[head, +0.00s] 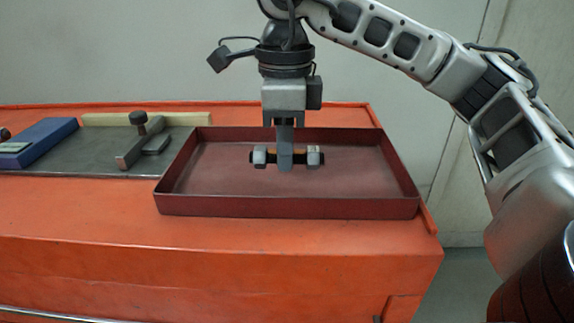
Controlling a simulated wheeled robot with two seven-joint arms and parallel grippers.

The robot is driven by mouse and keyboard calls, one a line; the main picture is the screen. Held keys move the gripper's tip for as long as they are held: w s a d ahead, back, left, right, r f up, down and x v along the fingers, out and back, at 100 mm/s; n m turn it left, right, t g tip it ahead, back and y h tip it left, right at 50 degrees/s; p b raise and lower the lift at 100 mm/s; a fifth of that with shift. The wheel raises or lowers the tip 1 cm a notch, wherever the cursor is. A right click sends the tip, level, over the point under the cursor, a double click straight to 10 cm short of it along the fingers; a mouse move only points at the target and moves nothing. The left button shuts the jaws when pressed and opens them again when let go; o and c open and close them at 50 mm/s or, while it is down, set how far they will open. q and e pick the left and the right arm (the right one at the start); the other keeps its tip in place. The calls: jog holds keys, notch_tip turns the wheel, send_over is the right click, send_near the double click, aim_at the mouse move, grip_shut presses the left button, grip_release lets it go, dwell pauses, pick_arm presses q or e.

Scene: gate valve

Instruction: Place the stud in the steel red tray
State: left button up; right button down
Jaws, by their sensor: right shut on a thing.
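The steel red tray (290,206) sits at the right end of the orange bench, with low walls all round. The stud (313,157) is a short dark rod with a grey nut near each end, lying level from left to right. My right gripper (285,160) points straight down and is shut on the middle of the stud. The stud is within the tray's outline; I cannot tell whether it touches the tray floor. The tray holds nothing else that I can see. My left gripper is out of view.
On the orange bench (100,225), left of the tray, lies a grey plate (80,160) with a metal clamp-like part (140,145) and a blue block (42,143). A pale strip (100,119) runs behind. A plain wall stands behind the bench.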

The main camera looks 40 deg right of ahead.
jog(key=f, duration=0.3)
jog(key=shift+d+f, duration=0.15)
jog(key=shift+d, duration=0.05)
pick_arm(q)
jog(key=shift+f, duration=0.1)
pick_arm(e)
jog(key=shift+f+b, duration=0.2)
jog(key=shift+b, duration=0.15)
jog(key=c, duration=1.3)
grip_release()
jog(key=shift+c, duration=0.2)
jog(key=shift+r+p, duration=0.3)
jog(key=shift+r, duration=0.2)
notch_tip(320, 180, up, 11)
jog(key=p, duration=0.3)
jog(key=shift+r, duration=0.25)
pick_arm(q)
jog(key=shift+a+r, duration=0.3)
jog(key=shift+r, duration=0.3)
